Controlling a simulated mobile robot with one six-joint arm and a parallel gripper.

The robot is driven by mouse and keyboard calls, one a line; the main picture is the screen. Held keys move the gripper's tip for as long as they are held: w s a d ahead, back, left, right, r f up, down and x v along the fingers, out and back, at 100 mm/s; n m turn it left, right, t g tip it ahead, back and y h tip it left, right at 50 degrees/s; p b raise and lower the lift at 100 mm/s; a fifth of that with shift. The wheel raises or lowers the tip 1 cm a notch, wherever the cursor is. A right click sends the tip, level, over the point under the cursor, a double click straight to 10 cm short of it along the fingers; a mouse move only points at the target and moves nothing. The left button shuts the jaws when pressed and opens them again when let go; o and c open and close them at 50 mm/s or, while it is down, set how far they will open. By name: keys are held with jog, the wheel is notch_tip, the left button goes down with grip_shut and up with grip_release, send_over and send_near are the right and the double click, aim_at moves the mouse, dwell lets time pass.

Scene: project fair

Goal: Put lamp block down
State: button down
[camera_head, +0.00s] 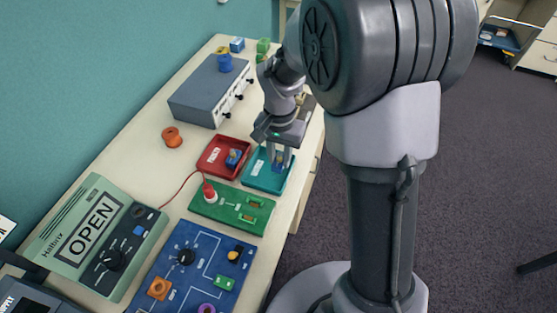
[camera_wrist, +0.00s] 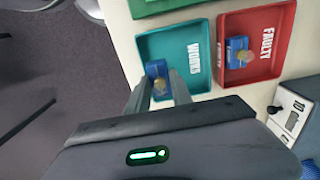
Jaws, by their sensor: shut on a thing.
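My gripper (camera_head: 281,163) points down over the teal tray (camera_head: 255,184) and is shut on a blue lamp block with a small bulb on top. In the wrist view the held lamp block (camera_wrist: 157,69) shows between the fingertips, within the outline of the teal tray (camera_wrist: 196,82) marked WORKS. I cannot tell whether the block touches the tray floor. A second blue lamp block (camera_wrist: 238,53) sits in the red tray (camera_wrist: 268,75) marked FAULTY, which is beside the teal one. The red tray (camera_head: 213,170) also shows in the head view.
A green circuit board (camera_head: 223,214) with a red-topped probe lies in front of the trays, and a blue board (camera_head: 184,268) lies nearer. A grey box (camera_head: 197,93) with levers stands behind. An orange spool (camera_head: 172,137) lies left. The table edge is close on the right.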

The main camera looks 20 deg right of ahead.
aim_at(280, 161)
notch_tip(280, 161, down, 2)
jog(key=shift+f+b, duration=0.2)
jog(key=shift+b, duration=0.1)
jog(key=shift+f+b, duration=0.35)
jog(key=shift+f, duration=0.1)
jog(key=shift+s+f, duration=0.15)
